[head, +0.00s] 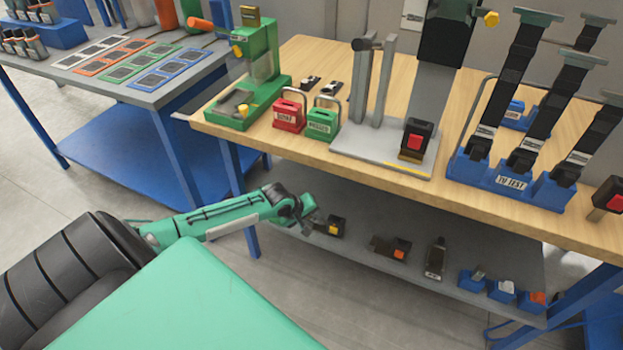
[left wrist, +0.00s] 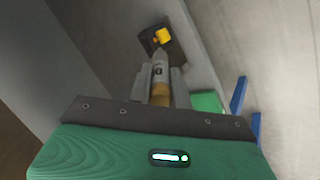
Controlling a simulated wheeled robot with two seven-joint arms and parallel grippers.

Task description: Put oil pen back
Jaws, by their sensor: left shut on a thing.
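The oil pen (left wrist: 160,75), a slim grey pen with a dark mark and a brown lower part, is between the fingers of my left gripper (left wrist: 163,88). Its tapered end points at a black block with a yellow patch (left wrist: 161,38). In the wrist view the pen's tip overlaps the block's near edge; I cannot tell whether they touch. In the head view my left gripper (head: 313,217) is at the lower shelf, just left of that block (head: 335,227), and the pen cannot be made out there. My right gripper is not in view.
The grey lower shelf (head: 385,265) also holds an orange-marked black tool (head: 399,249), a dark upright device (head: 435,258) and small blue bins (head: 502,291). The wooden tabletop (head: 300,145) overhangs the shelf above my left gripper. A blue table leg (head: 251,240) stands close to my left arm.

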